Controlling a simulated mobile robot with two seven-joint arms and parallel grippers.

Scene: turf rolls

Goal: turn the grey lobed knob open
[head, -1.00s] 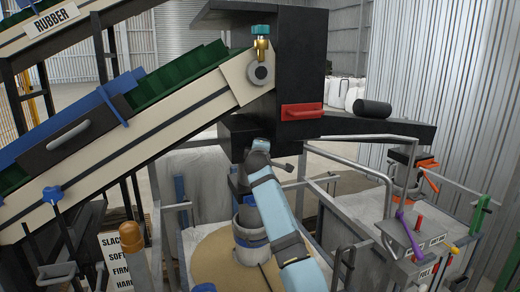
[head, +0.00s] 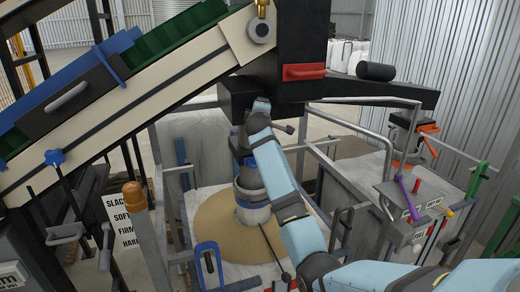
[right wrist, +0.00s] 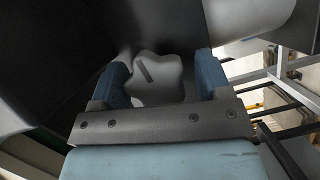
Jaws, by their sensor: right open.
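The grey lobed knob (right wrist: 158,78) shows in the right wrist view on the underside of a dark housing. It has rounded lobes and a dark slanted mark on its face. My right gripper (right wrist: 161,80) is open, with one blue finger on each side of the knob and visible gaps between. I cannot tell how deep the fingers reach along it. In the head view my right arm rises from the lower right, and its end (head: 259,112) is under the black housing (head: 255,90); the knob is hidden there. My left gripper is not in view.
A sloping conveyor (head: 130,100) with green slats runs up at the left. Grey rails (head: 345,128) and a lever panel (head: 405,205) stand at the right.

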